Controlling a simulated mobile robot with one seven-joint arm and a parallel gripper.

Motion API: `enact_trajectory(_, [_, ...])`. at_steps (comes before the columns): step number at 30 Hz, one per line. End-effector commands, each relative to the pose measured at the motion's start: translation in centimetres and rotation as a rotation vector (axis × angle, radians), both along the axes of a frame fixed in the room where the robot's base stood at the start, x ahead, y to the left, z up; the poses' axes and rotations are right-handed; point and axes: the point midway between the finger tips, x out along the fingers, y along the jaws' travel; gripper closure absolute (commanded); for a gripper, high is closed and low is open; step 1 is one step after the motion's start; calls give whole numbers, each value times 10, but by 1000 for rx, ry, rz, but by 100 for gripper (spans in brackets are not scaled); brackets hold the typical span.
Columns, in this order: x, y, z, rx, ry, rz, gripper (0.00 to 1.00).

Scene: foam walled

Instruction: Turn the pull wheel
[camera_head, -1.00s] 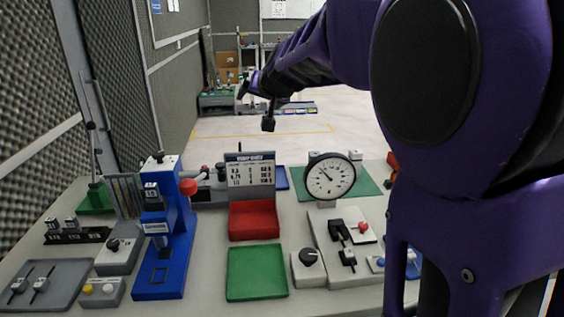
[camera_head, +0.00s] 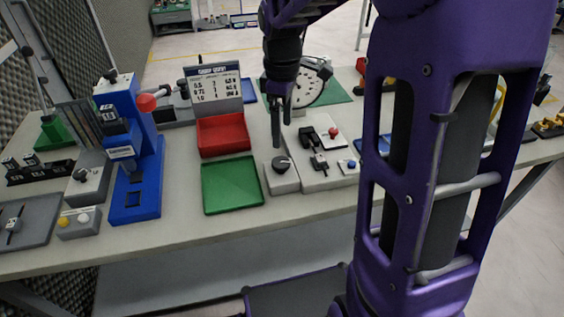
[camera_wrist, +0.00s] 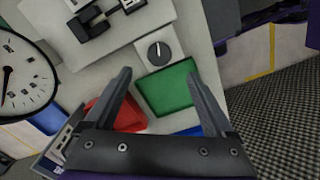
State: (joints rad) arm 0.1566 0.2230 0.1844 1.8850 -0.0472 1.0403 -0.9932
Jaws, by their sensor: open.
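No part is plainly marked as the pull wheel, so I cannot tell which one it is. A black round knob (camera_head: 281,163) sits on a small white box near the bench's front; it also shows in the wrist view (camera_wrist: 158,48) with a white pointer line. A red ball-like knob (camera_head: 146,102) sticks out from the blue press (camera_head: 140,185) at left. My gripper (camera_head: 279,143) points down above the bench, close to the black knob's box and apart from the red knob. In the wrist view my gripper (camera_wrist: 158,75) has its two fingers wide apart with nothing between them.
A round dial gauge (camera_head: 311,82) stands just behind my gripper. A green tray (camera_head: 232,185) and a red tray (camera_head: 222,133) lie left of it. A white panel with small levers (camera_head: 320,160) is at right. A printed sign (camera_head: 217,88) stands behind the red tray.

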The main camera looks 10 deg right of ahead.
Motion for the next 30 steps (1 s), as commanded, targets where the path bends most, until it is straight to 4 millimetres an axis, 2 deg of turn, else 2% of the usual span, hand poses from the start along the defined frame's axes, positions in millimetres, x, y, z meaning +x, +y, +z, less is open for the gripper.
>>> enact_trajectory(1, [-1,0,-14,0,4,1,12])
enact_trajectory(9, [0,0,-72,1,3,0,12])
enact_trajectory(15, [0,0,-103,1,0,-2,12])
enact_trajectory(21, [0,0,-116,0,-1,-1,12])
enact_trajectory(29, [0,0,-116,1,-3,-2,12])
enact_trajectory(30, [0,0,-116,1,-3,-2,15])
